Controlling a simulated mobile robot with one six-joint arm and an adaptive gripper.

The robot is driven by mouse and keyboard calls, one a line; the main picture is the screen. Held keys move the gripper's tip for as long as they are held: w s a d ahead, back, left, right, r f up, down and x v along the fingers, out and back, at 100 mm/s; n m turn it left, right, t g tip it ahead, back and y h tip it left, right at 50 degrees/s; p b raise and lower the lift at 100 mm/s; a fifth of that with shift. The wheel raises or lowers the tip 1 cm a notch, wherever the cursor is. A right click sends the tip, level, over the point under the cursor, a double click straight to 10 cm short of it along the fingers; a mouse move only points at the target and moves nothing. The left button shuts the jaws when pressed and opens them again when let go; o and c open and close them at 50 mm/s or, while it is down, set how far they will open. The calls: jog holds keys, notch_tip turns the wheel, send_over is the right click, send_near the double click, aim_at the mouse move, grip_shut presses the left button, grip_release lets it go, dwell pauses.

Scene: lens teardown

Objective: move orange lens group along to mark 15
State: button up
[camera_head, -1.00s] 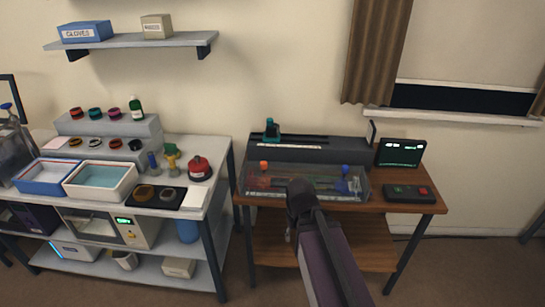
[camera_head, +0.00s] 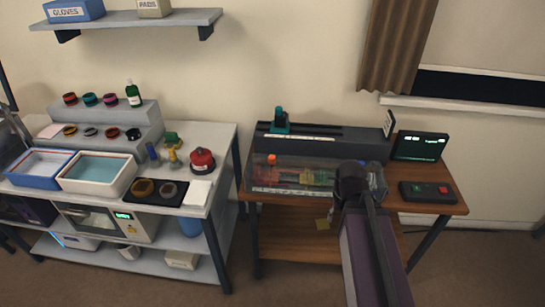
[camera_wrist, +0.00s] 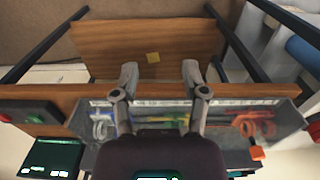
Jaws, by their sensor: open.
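A long clear-sided case (camera_head: 262,187) stands on the wooden table. An orange knob (camera_head: 271,159) rises at its left end, with reddish, yellow and green parts inside. In the wrist view the orange knob (camera_wrist: 257,153) is at the lower right, near an orange-red lens part (camera_wrist: 245,124) inside the case. A pale scale strip (camera_wrist: 222,102) runs along the case edge; its numbers are too small to read. My gripper (camera_wrist: 160,72) is open and empty, its fingers spread over the case's middle, left of the orange part in the wrist view. In the head view my arm hides the case's right end.
A green-lit screen (camera_head: 420,146) and a button box (camera_head: 427,192) stand right of the case. A dark rail unit (camera_head: 345,141) with a teal clamp (camera_head: 280,121) is behind it. The grey bench (camera_head: 222,145) with trays is at left, across a gap.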

jog(key=shift+o, duration=0.8)
jog(key=shift+d, duration=0.15)
jog(key=shift+o, duration=0.5)
jog(key=shift+w+r, duration=0.1)
jog(key=n+t+y+p, duration=0.15)
jog(key=t+p, duration=0.25)
jog(key=p, duration=0.8)
send_near(272, 157)
jog(key=v, duration=0.4)
jog(key=shift+a+f+n+h+b, duration=0.25)
jog(key=shift+a+n+b, duration=0.05)
jog(key=shift+a+n, duration=0.15)
jog(key=shift+f, duration=0.2)
jog(key=b+x, duration=1.2)
jog(key=x, duration=0.1)
jog(key=shift+w+f+b, duration=0.15)
jog(key=shift+w+b, duration=0.1)
jog(key=shift+b, duration=0.15)
